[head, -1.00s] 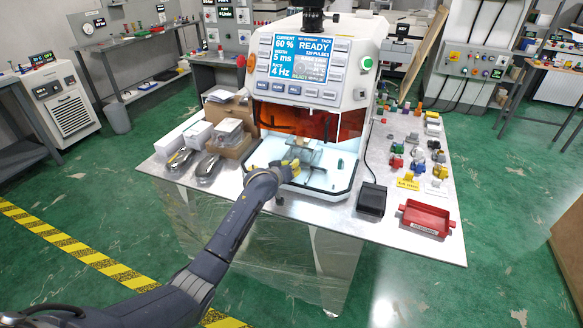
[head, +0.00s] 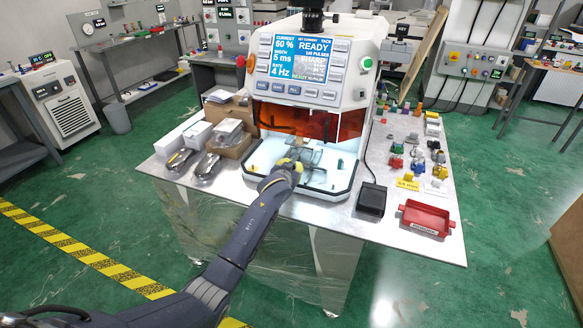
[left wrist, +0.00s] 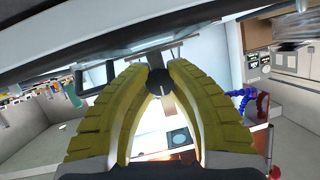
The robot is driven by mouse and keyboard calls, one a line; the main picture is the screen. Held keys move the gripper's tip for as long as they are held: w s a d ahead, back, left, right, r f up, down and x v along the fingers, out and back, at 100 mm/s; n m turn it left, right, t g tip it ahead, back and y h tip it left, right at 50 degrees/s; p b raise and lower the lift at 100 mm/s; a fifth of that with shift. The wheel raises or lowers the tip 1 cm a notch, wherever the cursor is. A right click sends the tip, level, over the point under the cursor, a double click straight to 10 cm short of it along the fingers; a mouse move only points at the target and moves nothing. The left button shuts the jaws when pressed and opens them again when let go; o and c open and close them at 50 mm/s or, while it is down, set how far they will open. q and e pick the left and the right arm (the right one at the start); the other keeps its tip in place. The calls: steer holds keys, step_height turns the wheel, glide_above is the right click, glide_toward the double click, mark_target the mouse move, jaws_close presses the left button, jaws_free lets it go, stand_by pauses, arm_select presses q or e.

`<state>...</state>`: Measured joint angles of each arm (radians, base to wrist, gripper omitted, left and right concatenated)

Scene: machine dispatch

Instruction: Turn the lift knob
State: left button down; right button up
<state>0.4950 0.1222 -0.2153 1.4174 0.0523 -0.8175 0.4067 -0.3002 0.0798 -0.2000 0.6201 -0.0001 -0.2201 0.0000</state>
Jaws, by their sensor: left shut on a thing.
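The lift knob (left wrist: 158,82) is a small dark round knob, seen between the fingertips in the left wrist view. My left gripper (left wrist: 158,70) has yellow ribbed fingers and is shut on it. In the head view my left gripper (head: 291,163) reaches into the front of the white machine (head: 348,60), over its pale work floor. The gripper hides the knob there. A grey stage (head: 311,156) lies just behind the fingers. My right gripper is not in view.
The machine's orange shield (head: 300,119) hangs above the work area. Boxes and shiny packages (head: 207,166) stand to the left. A black pedal-like box (head: 371,199), a red tray (head: 427,218) and several small coloured parts lie to the right.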

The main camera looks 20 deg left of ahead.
arm_select(q)
steer(key=shift+f+m, duration=0.25)
steer(key=shift+m, duration=0.05)
stand_by(0.4)
steer(key=c, duration=1.1)
jaws_free()
steer(key=shift+r, duration=0.15)
steer(key=shift+s, duration=0.15)
steer(key=v, duration=1.1)
steer(key=shift+s+d, duration=0.2)
steer(key=shift+s, duration=0.15)
steer(key=shift+r, duration=0.15)
